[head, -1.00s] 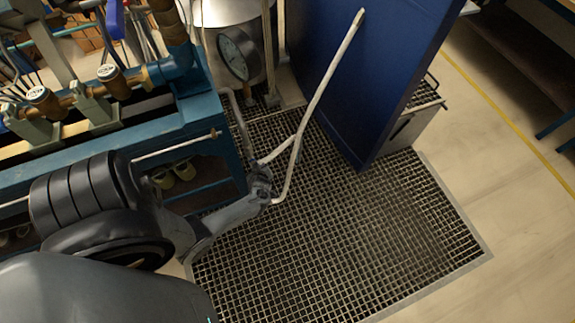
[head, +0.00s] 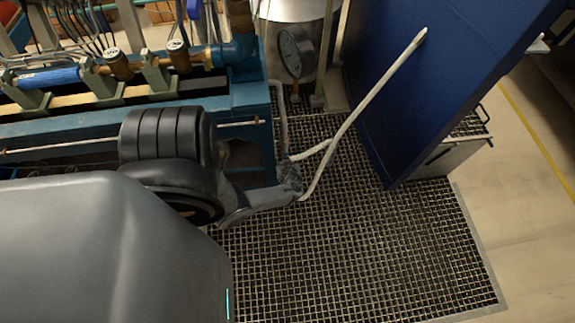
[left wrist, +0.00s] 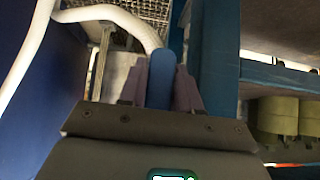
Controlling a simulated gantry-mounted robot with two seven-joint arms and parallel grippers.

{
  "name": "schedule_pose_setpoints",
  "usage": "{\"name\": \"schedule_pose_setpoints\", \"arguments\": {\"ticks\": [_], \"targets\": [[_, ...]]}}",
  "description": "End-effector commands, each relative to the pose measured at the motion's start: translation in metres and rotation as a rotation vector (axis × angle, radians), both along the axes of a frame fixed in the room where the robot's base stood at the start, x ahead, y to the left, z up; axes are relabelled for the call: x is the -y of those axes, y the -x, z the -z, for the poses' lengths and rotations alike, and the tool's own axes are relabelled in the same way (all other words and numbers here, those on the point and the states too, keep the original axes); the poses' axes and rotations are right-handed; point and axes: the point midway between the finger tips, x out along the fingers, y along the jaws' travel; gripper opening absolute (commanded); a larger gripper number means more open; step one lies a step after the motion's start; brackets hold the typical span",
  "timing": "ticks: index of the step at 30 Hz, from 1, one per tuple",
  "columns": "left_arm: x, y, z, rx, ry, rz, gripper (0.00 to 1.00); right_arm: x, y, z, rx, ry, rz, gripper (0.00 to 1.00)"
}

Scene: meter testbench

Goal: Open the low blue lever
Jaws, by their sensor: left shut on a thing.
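The low blue lever (left wrist: 162,70) shows in the left wrist view as a rounded blue handle between my two fingers. My left gripper (left wrist: 160,92) is shut on it. A white pipe (left wrist: 118,14) curves in to the lever's far end. In the head view my left gripper (head: 290,182) is low above the floor grating, where the white pipe (head: 352,118) bends and branches. There the gripper hides the lever. My right gripper is in neither view.
A large blue panel (head: 440,70) stands right of the pipe. A blue bench (head: 245,103) with brass fittings is at the left. The metal floor grating (head: 370,265) is clear in front.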

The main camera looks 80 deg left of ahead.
Motion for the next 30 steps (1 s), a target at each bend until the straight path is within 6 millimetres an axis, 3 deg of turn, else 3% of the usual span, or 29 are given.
{"name": "schedule_pose_setpoints", "arguments": {"ticks": [1, 4, 5, 17, 30], "targets": [[0.001, 0.002, 0.002, -0.007, 0.004, 0.001, 0.37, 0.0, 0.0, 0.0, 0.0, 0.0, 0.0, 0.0], [0.001, 0.002, 0.002, -0.006, 0.003, 0.001, 0.52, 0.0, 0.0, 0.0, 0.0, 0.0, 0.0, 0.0], [0.001, 0.002, 0.002, -0.005, 0.003, 0.001, 0.53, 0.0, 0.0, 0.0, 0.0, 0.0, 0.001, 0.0], [0.006, 0.0, -0.006, 0.0, 0.003, 0.001, 0.53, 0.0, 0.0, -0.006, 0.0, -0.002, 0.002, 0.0], [0.055, 0.0, -0.056, -0.001, 0.004, 0.001, 0.53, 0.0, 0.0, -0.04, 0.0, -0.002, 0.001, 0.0]]}}
